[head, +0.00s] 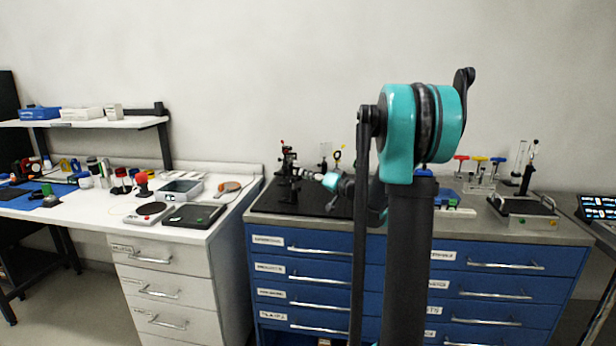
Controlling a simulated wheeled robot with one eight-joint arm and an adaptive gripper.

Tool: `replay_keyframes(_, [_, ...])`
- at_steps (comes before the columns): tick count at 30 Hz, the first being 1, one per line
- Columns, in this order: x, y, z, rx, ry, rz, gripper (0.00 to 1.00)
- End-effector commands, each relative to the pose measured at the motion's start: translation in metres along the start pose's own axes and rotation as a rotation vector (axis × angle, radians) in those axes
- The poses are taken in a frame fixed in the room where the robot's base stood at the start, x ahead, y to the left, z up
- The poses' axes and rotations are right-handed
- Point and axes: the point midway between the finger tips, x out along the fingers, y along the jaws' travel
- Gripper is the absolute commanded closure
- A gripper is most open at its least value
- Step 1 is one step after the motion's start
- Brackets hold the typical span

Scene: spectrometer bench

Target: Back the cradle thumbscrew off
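A dark upright instrument (288,163) with a small red tip on top stands on a black board (262,205) on the blue drawer bench, left of my arm's column. It may carry the cradle, but the thumbscrew is too small to make out. My gripper (303,173) points left at this instrument, at the end of my teal wrist. Its fingers look close to the instrument or touching it; I cannot tell which. Its fingers are too small and dark to show whether they are open or shut. My arm hides part of the bench behind it.
On the right stand colored-handled tools (479,163) and a dark stand on a base (524,205). The black board's front is clear.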

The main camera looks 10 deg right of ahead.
Motion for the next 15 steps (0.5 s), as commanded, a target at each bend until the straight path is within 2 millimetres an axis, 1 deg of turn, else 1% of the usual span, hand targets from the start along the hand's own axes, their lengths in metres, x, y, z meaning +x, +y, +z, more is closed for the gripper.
replay_keyframes(1, [0.0, 0.0001, -0.0003, 0.0, 0.001, 0.0, 0.76])
replay_keyframes(3, [0.0001, 0.0001, -0.0005, 0.001, 0.001, 0.0, 0.67])
replay_keyframes(4, [0.0002, 0.0001, -0.0007, 0.001, 0.001, 0.0, 0.65])
replay_keyframes(12, [-0.0001, 0.0001, -0.0012, 0.002, 0.002, 0.0, 0.65])
replay_keyframes(15, [-0.0048, 0.0004, -0.0016, 0.002, 0.003, 0.001, 0.65])
